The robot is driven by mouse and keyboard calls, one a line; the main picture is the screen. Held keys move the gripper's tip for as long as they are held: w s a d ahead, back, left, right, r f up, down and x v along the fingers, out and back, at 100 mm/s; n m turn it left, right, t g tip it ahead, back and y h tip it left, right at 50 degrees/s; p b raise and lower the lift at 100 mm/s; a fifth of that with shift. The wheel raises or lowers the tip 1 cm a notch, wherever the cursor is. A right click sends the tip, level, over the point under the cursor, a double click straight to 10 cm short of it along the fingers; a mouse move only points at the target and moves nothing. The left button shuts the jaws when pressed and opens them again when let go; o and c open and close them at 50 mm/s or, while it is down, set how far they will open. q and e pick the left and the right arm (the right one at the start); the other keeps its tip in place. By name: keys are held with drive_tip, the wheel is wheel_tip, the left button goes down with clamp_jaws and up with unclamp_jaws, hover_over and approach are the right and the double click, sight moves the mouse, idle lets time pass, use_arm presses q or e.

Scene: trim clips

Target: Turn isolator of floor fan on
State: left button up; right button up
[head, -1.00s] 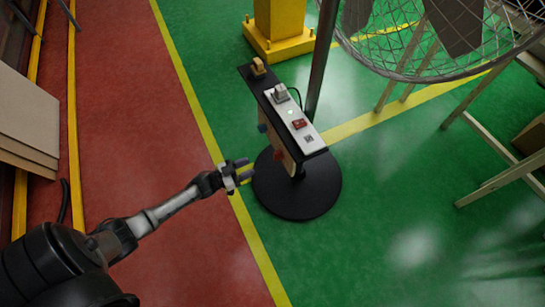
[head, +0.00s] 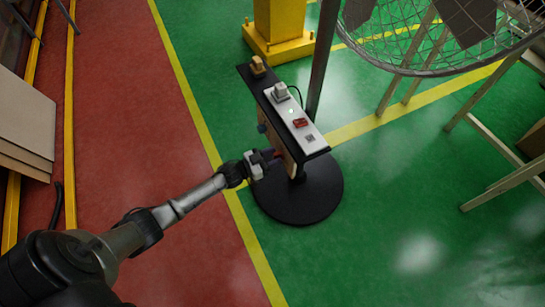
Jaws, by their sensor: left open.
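The floor fan (head: 430,35) stands at the upper right, its wire cage cut off by the frame edge. Beside its pole is a control box (head: 285,110) on a stand with a round black base (head: 300,195). Its top carries a tan block, a grey plug-like part, a small green light and a red switch (head: 300,123). A blue part (head: 262,128) and a red part (head: 279,154) show on its left side face; I cannot tell which is the isolator. My left gripper (head: 270,158) is open at that side face, by the red part. Contact is unclear. My right gripper is out of view.
A yellow post (head: 280,25) with a bolted base stands behind the box. Wooden trestle legs (head: 500,150) stand at the right. Boards (head: 25,125) lean at the left. The red walkway (head: 130,120) and the green floor in front are clear.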

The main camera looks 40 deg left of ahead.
use_arm(q)
drive_tip(key=shift+c, duration=0.3)
clamp_jaws()
drive_tip(key=m+p, duration=0.1)
drive_tip(key=m, duration=0.2)
drive_tip(key=shift+d, duration=0.15)
drive_tip(key=m, duration=1)
drive_tip(key=d+f+m+b, duration=0.1)
drive_tip(key=m, duration=0.3)
drive_tip(key=shift+s+f+m, duration=0.1)
drive_tip(key=shift+s+m, duration=0.15)
drive_tip(key=shift+m, duration=0.15)
drive_tip(key=shift+a, duration=0.1)
idle(0.4)
